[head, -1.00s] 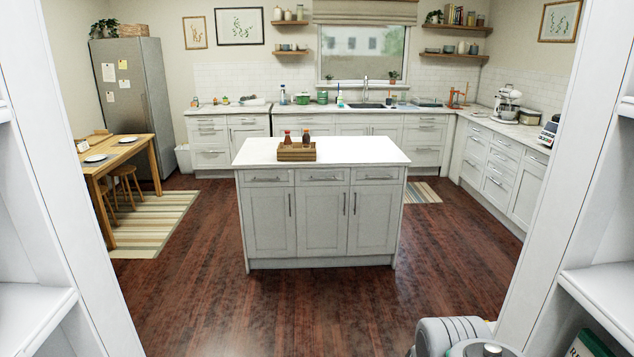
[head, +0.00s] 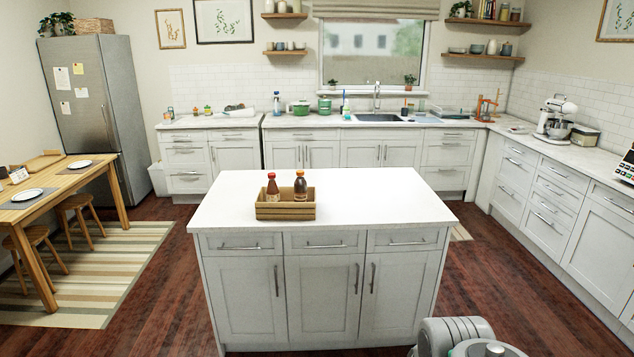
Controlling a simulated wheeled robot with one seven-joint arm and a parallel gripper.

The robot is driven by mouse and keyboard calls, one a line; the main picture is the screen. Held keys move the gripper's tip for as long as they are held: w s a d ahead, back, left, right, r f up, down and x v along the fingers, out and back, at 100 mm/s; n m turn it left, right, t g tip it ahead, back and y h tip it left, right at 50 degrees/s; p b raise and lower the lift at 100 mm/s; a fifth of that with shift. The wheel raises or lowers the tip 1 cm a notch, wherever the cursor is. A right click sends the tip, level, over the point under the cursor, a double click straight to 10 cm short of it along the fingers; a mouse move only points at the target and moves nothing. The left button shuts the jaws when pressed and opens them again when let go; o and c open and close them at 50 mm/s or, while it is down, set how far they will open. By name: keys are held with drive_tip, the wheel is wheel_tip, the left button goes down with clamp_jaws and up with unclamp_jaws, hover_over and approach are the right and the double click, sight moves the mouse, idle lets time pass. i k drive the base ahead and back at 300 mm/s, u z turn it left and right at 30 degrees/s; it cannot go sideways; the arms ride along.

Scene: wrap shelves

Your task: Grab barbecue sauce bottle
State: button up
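Two sauce bottles stand upright in a small wooden crate (head: 286,211) on the white island top. The left one is a red-brown bottle (head: 273,189) with a red cap. The right one is a dark brown bottle (head: 300,186) with an orange-brown cap. The labels are too small to read, so I cannot tell for sure which is the barbecue sauce. The crate's front wall hides the bottles' lower parts. A grey and white part of my own arm shows at the bottom right edge. My gripper is not in view.
The white kitchen island (head: 395,207) stands ahead, its top clear around the crate. A wooden dining table (head: 75,181) with stools is at the left on a striped rug (head: 120,262). Counters line the back and right walls. Dark wooden floor is open on both sides of the island.

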sight(300, 185)
drive_tip(key=i, duration=2.3)
drive_tip(key=u, duration=4.35)
drive_tip(key=k, duration=0.65)
drive_tip(key=z, duration=0.95)
